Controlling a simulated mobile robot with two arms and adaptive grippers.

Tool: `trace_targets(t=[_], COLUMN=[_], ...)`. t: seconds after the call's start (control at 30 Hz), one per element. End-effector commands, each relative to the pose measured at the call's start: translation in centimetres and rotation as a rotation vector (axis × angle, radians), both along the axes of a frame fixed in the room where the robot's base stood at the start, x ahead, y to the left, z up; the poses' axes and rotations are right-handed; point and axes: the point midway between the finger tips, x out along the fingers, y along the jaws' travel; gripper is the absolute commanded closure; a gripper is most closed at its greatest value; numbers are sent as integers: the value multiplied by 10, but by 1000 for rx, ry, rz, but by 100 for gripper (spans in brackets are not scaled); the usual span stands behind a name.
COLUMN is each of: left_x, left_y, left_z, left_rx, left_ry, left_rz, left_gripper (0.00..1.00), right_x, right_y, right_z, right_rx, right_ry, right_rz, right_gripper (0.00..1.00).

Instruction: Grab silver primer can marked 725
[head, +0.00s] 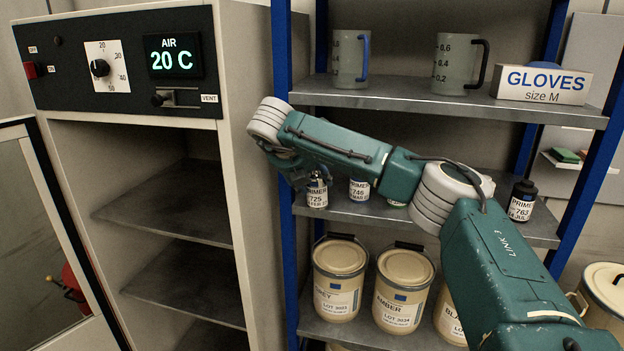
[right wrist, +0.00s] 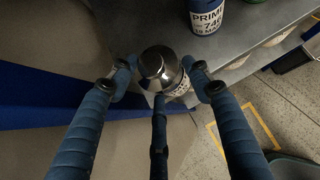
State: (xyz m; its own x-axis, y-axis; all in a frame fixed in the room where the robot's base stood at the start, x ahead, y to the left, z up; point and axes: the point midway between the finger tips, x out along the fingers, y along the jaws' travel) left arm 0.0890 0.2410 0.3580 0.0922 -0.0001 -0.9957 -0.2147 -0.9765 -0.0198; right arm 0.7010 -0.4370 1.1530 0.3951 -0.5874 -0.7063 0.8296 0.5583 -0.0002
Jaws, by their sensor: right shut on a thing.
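The silver primer can marked 725 (head: 317,196) is at the left end of the middle shelf, with its label facing out. My right gripper (head: 303,176) reaches down to it, and my arm hides part of its top. In the right wrist view, the fingers of the right gripper (right wrist: 160,88) are shut around the can's silver top (right wrist: 158,66). I cannot tell whether the can touches the shelf. My left gripper is not in view.
Primer can 746 (head: 359,190) stands close to the right, and primer can 763 (head: 522,200) farther right. A blue upright (head: 283,60) is close on the left. Large tins (head: 339,280) fill the shelf below. The oven cabinet (head: 180,200) stands open with empty shelves.

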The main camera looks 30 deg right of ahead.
Motion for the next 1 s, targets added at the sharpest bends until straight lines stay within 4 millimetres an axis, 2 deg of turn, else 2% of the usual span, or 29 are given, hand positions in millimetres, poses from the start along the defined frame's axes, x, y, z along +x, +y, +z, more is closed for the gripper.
trace_targets(t=[0.13,0.17,0.27,0.67,1.0], left_x=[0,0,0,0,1], left_y=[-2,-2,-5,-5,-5], left_z=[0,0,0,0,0], left_rx=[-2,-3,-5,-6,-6], left_ry=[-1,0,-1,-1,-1], left_rz=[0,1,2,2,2], left_gripper=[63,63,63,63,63], right_x=[0,0,0,-2,-27], right_y=[0,0,0,4,44], right_z=[-3,-3,-3,5,52], right_rx=[1,1,0,0,0], right_ry=[6,6,5,-2,-1], right_rz=[1,1,0,1,4], right_gripper=[87,49,29,29,29])
